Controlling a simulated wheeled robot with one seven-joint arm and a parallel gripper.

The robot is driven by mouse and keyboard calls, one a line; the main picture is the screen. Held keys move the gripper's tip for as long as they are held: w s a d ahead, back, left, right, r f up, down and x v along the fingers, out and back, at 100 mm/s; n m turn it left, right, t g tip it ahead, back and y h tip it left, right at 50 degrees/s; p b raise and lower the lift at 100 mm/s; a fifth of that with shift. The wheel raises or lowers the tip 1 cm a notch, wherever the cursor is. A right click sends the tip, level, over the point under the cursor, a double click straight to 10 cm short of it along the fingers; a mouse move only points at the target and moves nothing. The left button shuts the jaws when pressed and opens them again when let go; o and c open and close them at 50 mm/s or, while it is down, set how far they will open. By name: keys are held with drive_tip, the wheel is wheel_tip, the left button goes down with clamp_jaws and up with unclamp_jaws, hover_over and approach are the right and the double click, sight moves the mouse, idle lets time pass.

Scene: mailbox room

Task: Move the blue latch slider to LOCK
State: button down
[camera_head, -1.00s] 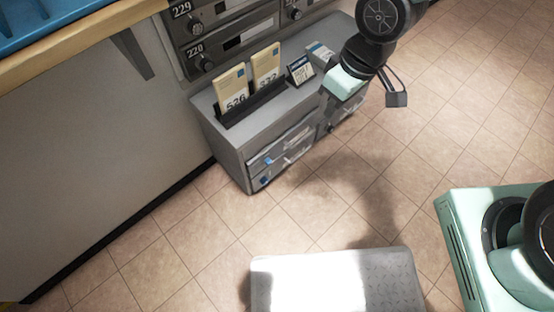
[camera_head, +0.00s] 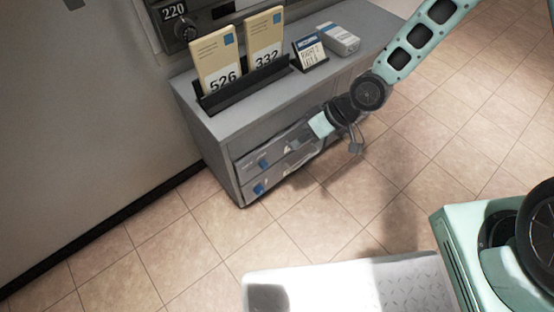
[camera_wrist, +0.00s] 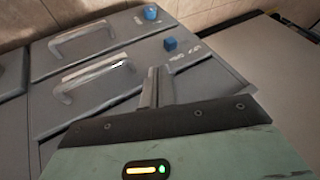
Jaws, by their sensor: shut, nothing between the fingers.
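Two small blue sliders sit on the front of the grey cabinet (camera_head: 222,133). The upper slider (camera_head: 263,162) is on the upper drawer and the lower slider (camera_head: 259,189) on the lower drawer, both near the left end. In the wrist view the upper slider (camera_wrist: 170,43) is nearer and the lower slider (camera_wrist: 150,12) farther. White lettering beside them is too small to read. My gripper (camera_wrist: 157,84) is shut and empty, its fingertips short of the upper slider and apart from it. In the head view it is in front of the drawers, right of the sliders.
Drawer handles (camera_wrist: 82,40) (camera_wrist: 95,78) stick out beside the sliders. On the cabinet top are a holder (camera_head: 240,92) with numbered envelopes, a small sign (camera_head: 310,55) and a grey box (camera_head: 339,38). A metal plate (camera_head: 400,290) lies in front. Tiled floor is clear between.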

sight(264, 165)
idle(0.3)
drive_tip(key=b+x, duration=0.5)
drive_tip(key=x, duration=0.5)
drive_tip(key=shift+s+a, duration=0.65)
drive_tip(key=shift+a, duration=0.3)
drive_tip(key=shift+s+a, duration=0.65)
drive_tip(key=shift+a, duration=0.3)
